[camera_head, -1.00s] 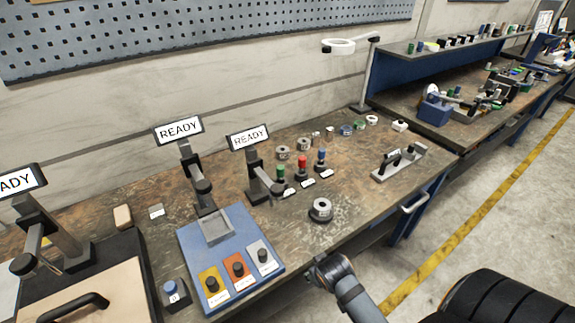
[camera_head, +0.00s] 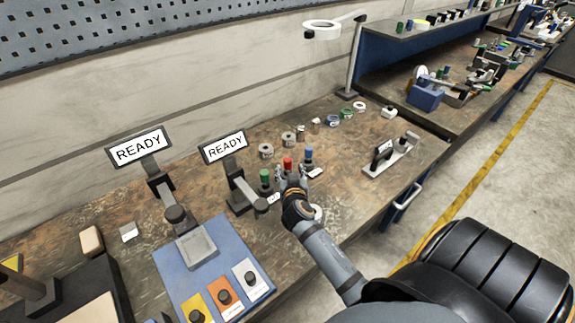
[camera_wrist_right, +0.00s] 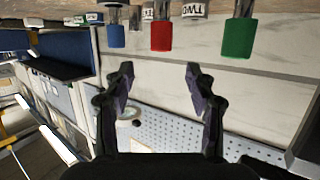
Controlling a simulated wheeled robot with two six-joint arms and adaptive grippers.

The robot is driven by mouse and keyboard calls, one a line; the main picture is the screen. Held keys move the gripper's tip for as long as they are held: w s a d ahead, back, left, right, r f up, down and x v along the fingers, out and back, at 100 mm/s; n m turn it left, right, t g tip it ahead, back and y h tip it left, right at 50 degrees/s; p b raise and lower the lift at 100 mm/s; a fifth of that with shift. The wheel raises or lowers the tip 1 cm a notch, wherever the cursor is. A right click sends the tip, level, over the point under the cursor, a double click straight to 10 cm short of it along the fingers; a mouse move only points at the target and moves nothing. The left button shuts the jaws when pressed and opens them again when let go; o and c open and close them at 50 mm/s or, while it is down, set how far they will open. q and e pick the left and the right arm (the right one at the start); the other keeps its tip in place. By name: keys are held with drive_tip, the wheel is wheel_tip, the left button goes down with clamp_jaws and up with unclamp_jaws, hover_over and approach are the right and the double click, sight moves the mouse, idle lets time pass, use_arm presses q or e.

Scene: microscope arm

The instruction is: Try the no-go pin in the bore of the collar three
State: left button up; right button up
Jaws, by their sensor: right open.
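Three pins with coloured handles stand in a row on the bench: green (camera_head: 265,177), red (camera_head: 288,163) and blue (camera_head: 309,154). My right gripper (camera_head: 290,183) is open and empty, close in front of the red pin. In the right wrist view, which is upside down, the red handle (camera_wrist_right: 161,36) lies ahead between the open fingers (camera_wrist_right: 159,70), with blue (camera_wrist_right: 115,36) left and green (camera_wrist_right: 238,37) right. Several grey collars stand behind, including one (camera_head: 266,150); another collar (camera_head: 319,213) is partly hidden by my right arm. I cannot read which collar is three.
Two gauge stands with READY screens (camera_head: 139,148) (camera_head: 223,147) stand left of the pins. A blue board (camera_head: 172,268) with coloured buttons lies in front. A clamp fixture (camera_head: 391,156) stands right, and a ring-lamp post (camera_head: 353,65) behind.

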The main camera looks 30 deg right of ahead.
sight(288, 161)
drive_tip(key=x, duration=0.2)
drive_tip(key=shift+w+d+f, duration=0.1)
drive_tip(key=shift+w+d, duration=0.15)
drive_tip(key=shift+w, duration=0.05)
drive_tip(key=p+x, duration=0.1)
drive_tip(key=x, duration=0.1)
drive_tip(key=shift+w+p, duration=0.3)
drive_tip(key=x, duration=0.2)
drive_tip(key=shift+w+d+f, duration=0.1)
drive_tip(key=shift+w+f, duration=0.1)
drive_tip(key=shift+f, duration=0.05)
drive_tip(key=shift+w+d+f, duration=0.2)
drive_tip(key=shift+w+f, duration=0.05)
drive_tip(key=shift+w, duration=0.1)
drive_tip(key=shift+s+a+r, duration=0.1)
drive_tip(key=shift+s, duration=0.05)
drive_tip(key=shift+c, duration=1.7)
use_arm(q)
wheel_tip(288, 161, up, 2)
drive_tip(key=shift+w+r, duration=0.1)
drive_tip(key=shift+w, duration=0.05)
use_arm(e)
clamp_jaws()
